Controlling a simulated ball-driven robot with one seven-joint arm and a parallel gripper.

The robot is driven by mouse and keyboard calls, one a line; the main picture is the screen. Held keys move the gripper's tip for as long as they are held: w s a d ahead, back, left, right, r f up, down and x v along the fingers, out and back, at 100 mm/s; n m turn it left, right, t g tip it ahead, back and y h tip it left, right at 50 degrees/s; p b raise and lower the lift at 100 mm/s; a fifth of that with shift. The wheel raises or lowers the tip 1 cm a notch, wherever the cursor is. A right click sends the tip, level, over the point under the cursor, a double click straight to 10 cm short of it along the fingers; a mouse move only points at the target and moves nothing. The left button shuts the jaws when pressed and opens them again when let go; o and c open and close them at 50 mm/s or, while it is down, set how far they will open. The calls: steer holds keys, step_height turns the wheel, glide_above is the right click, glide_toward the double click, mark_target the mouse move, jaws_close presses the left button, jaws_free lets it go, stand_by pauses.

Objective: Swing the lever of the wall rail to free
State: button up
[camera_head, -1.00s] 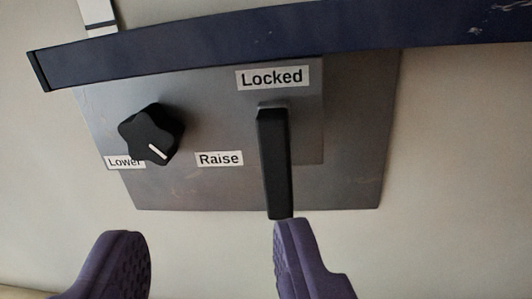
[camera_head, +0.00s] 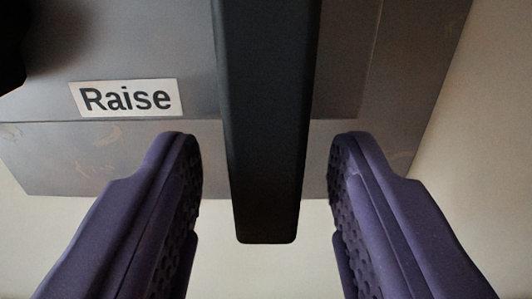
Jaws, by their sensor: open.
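The black lever (camera_head: 266,130) hangs down in the middle of the view, its lower end free and its top out of frame. My gripper (camera_head: 265,165) is open, with one purple finger on each side of the lever. A gap shows between the lever and each finger, so neither appears to touch it. The grey metal plate of the wall rail (camera_head: 60,160) lies behind the lever. The "Locked" label and the lever's pivot are out of view.
A "Raise" label (camera_head: 126,97) is on the plate to the left. Part of the black knob (camera_head: 10,45) shows at the upper left edge. Bare pale wall (camera_head: 480,180) lies to the right and below the plate.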

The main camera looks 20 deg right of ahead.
jaws_close()
